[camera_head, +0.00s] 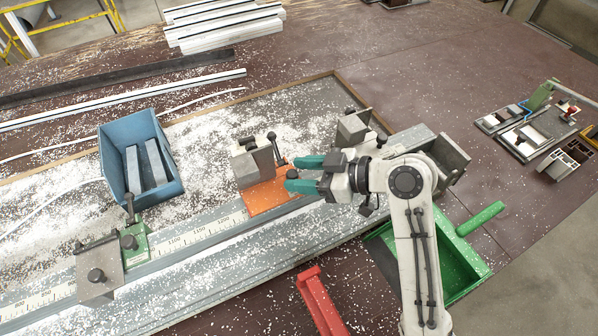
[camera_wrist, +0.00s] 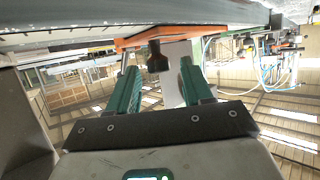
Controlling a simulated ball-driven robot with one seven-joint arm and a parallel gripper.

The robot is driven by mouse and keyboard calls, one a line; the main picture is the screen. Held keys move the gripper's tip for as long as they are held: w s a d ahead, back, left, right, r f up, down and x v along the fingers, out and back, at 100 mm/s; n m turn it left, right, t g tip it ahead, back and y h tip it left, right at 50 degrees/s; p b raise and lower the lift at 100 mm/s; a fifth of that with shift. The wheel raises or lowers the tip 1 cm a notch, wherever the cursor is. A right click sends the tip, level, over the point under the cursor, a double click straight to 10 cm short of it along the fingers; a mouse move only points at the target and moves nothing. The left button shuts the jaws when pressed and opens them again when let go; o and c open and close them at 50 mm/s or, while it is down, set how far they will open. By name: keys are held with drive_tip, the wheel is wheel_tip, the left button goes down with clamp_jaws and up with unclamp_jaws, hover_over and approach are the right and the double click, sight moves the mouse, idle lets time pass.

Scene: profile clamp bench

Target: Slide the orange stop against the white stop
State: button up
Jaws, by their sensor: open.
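The orange stop (camera_head: 267,194) sits on the scaled rail, with a grey block and a dark lever on it. My gripper (camera_head: 294,173) is at its right side, its teal fingers apart and pointing left. In the wrist view, a dark knob (camera_wrist: 157,60) under the orange plate (camera_wrist: 190,32) shows between the fingertips (camera_wrist: 158,68); I cannot tell whether they touch it. Farther right, a pale grey block with a lever (camera_head: 352,129) stands behind my gripper. It may belong to the white stop; its base is mostly hidden by my arm. A gap separates it from the orange stop.
A green stop (camera_head: 133,243) is on the rail (camera_head: 205,232) at left. A blue bin (camera_head: 112,165) holds dark bars behind the rail. A green tray (camera_head: 465,262) and a red object (camera_head: 320,302) lie in front. White chips litter the bench.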

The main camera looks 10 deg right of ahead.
drive_tip(key=b+v, duration=0.1)
drive_tip(key=v, duration=0.9)
drive_tip(key=shift+c, duration=0.3)
